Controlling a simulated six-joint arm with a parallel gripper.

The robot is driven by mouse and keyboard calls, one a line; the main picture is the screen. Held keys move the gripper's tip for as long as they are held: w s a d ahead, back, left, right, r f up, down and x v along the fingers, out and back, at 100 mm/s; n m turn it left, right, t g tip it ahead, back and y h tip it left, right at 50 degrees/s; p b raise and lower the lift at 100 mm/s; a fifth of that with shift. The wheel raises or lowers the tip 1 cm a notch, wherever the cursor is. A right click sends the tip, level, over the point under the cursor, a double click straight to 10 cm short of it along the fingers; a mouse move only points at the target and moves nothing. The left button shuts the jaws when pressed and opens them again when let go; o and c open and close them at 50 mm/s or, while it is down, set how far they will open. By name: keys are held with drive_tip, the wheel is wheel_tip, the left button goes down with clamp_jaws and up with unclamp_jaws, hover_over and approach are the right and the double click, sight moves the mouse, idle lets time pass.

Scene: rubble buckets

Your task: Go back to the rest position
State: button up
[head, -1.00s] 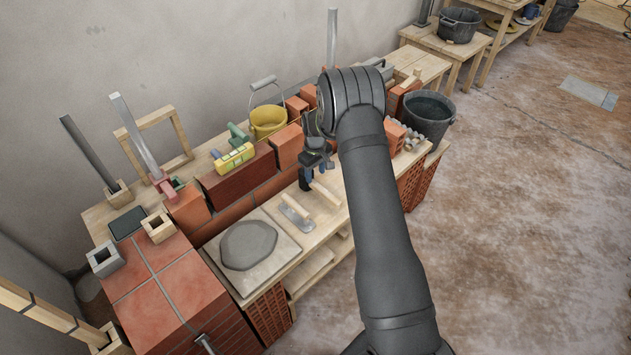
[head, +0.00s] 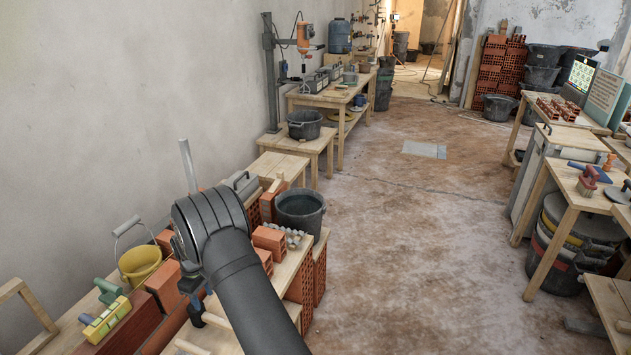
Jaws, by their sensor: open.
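My gripper (head: 192,290) is in the lower left of the head view, over the near workbench. My dark arm link and round wrist joint cover much of it, so its fingertips are only partly visible. It appears open, and I see nothing held in it. It is close to the red bricks along the back of the bench.
Open floor (head: 420,250) lies between this bench and the right-hand tables.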

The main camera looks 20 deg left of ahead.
sight(209, 315)
wheel_tip(209, 315, down, 10)
drive_tip(key=shift+f, duration=0.1)
drive_tip(key=shift+r, duration=1.4)
